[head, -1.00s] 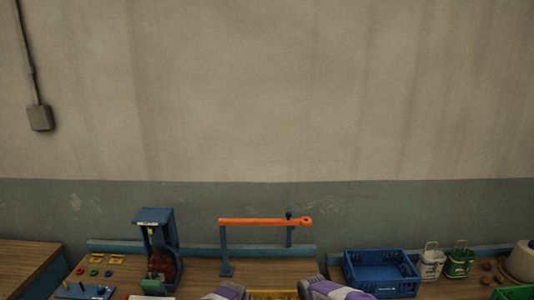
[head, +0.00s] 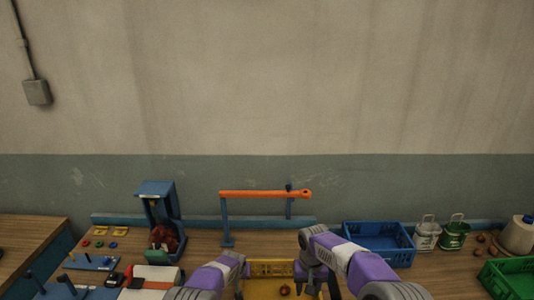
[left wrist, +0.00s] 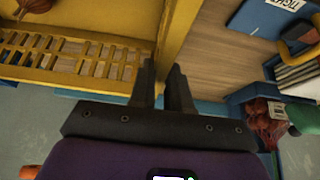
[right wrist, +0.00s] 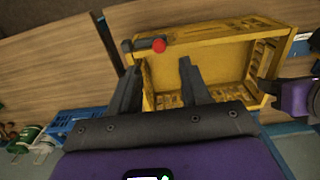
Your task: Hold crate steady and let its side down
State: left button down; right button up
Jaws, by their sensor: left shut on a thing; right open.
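The yellow crate (head: 270,268) stands on the bench at the bottom middle of the head view. In the left wrist view my left gripper (left wrist: 170,75) is shut on the crate's yellow wall (left wrist: 180,28), near a corner. In the right wrist view the crate (right wrist: 215,32) lies beyond my right gripper (right wrist: 158,78), which is open with nothing between its fingers. A dark latch with a red knob (right wrist: 158,45) sits at the crate's near corner, just past the right fingertips. A small reddish round thing (head: 285,290) is inside the crate. The crate's lower part is cut off in the head view.
An orange bar on blue posts (head: 265,194) stands behind the crate. A blue crate (head: 378,240) and green and white containers are to the right, with a green crate (head: 512,276) nearer. A blue stand (head: 158,210) and peg boards are to the left.

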jog(key=shift+r, duration=0.3)
